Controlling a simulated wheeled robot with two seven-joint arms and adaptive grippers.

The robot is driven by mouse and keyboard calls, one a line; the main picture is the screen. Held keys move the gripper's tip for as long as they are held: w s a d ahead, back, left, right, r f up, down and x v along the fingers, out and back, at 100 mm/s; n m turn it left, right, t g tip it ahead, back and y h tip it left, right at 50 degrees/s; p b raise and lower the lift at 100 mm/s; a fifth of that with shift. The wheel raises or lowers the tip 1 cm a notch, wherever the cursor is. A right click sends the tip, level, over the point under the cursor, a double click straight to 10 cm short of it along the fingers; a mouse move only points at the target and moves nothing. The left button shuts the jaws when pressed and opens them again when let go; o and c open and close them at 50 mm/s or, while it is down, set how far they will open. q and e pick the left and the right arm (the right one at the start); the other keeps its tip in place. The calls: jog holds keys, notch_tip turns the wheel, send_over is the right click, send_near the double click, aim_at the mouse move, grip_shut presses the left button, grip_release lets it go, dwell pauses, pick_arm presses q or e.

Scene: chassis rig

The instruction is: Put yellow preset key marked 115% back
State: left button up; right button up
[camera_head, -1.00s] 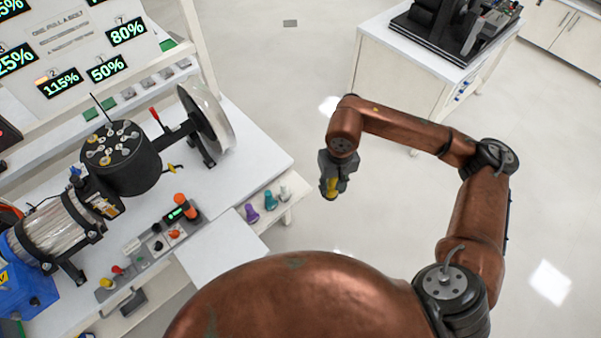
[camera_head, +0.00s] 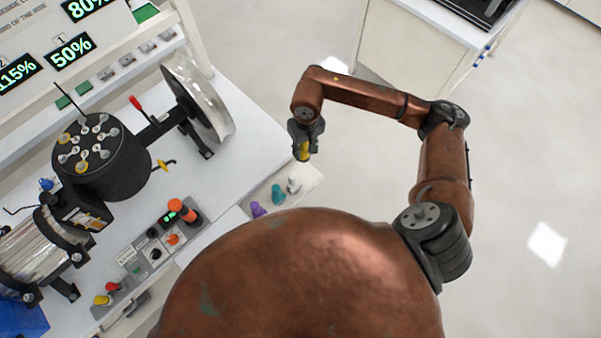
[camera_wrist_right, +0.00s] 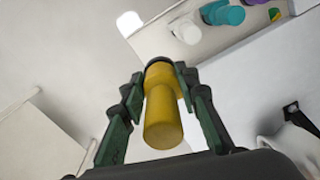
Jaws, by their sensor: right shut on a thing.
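My right gripper (camera_head: 304,150) is shut on the yellow preset key (camera_head: 304,151). In the right wrist view the yellow key (camera_wrist_right: 162,112) sits between the two dark green fingers (camera_wrist_right: 160,95). It is held in the air off the right edge of the rig's table, near the small ledge (camera_head: 312,174) with other keys. Any marking on the yellow key cannot be read. The ledge holds a purple key (camera_head: 258,209), a teal key (camera_head: 278,194) and a white key (camera_head: 294,183). My left gripper is out of view.
The rig table (camera_head: 250,125) carries a black drum (camera_head: 102,158), a clear disc (camera_head: 197,97) and a control box (camera_head: 166,238) with an orange knob. A panel shows percent signs, including 115% (camera_head: 18,74). A white cabinet (camera_head: 420,50) stands at the back. Floor right of the table is clear.

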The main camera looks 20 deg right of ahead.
jog(key=f, duration=0.4)
jog(key=f+b, duration=0.1)
jog(key=f, duration=0.7)
jog(key=shift+w+d, duration=0.2)
jog(key=shift+w, duration=0.2)
notch_tip(320, 180, down, 4)
jog(key=shift+r+b, duration=0.1)
jog(key=shift+b, duration=0.2)
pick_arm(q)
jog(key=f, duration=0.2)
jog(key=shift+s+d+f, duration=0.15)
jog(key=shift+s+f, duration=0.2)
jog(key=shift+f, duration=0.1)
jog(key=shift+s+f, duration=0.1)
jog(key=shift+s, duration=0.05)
pick_arm(e)
jog(key=o, duration=1.1)
jog(key=shift+o, duration=0.2)
